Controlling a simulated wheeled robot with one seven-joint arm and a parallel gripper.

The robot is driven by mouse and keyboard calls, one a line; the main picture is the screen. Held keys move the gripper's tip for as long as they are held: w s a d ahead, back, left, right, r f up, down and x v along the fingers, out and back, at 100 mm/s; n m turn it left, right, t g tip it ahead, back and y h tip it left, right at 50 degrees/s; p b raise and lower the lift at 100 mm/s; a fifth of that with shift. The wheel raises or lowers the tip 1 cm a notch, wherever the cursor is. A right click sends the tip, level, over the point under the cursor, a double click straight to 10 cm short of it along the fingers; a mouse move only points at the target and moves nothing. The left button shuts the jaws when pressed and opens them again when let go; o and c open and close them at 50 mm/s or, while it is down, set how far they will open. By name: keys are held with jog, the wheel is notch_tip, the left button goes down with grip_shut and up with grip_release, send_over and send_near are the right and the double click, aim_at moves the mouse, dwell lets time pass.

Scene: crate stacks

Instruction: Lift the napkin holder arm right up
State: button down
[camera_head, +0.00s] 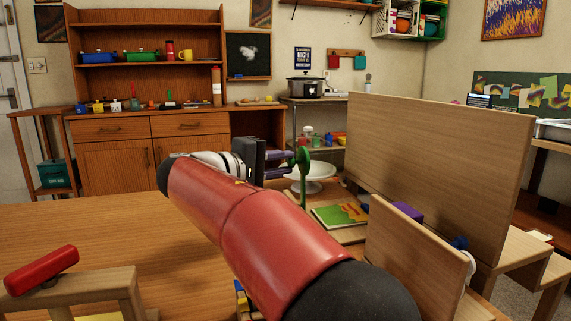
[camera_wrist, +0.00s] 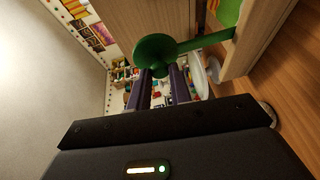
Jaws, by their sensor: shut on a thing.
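The napkin holder arm is green, with a round disc at one end of a thin bar. It shows in the head view (camera_head: 303,162) beyond my red arm, its stem running down. In the wrist view, its disc (camera_wrist: 153,49) is just beyond the fingertips and its bar reaches right towards a wooden panel. My gripper (camera_head: 284,164) is shut on the green arm near the disc. Its two dark fingers also show in the wrist view (camera_wrist: 162,82). My arm hides part of the area below in the head view.
A tall wooden panel (camera_head: 430,160) and a lower panel (camera_head: 415,255) stand right of my arm. A green and orange flat item (camera_head: 340,214) lies beside them. A white round dish (camera_head: 312,174) is behind the green arm. A red block (camera_head: 42,270) rests on a wooden frame at front left.

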jog(key=shift+f, duration=0.45)
jog(key=c, duration=1.3)
grip_release()
jog(key=shift+o, duration=0.2)
jog(key=shift+r, duration=0.15)
jog(key=shift+s+a, duration=0.1)
jog(key=shift+a, duration=0.05)
jog(key=v, duration=0.7)
jog(key=shift+a, duration=0.2)
jog(key=shift+s, duration=0.1)
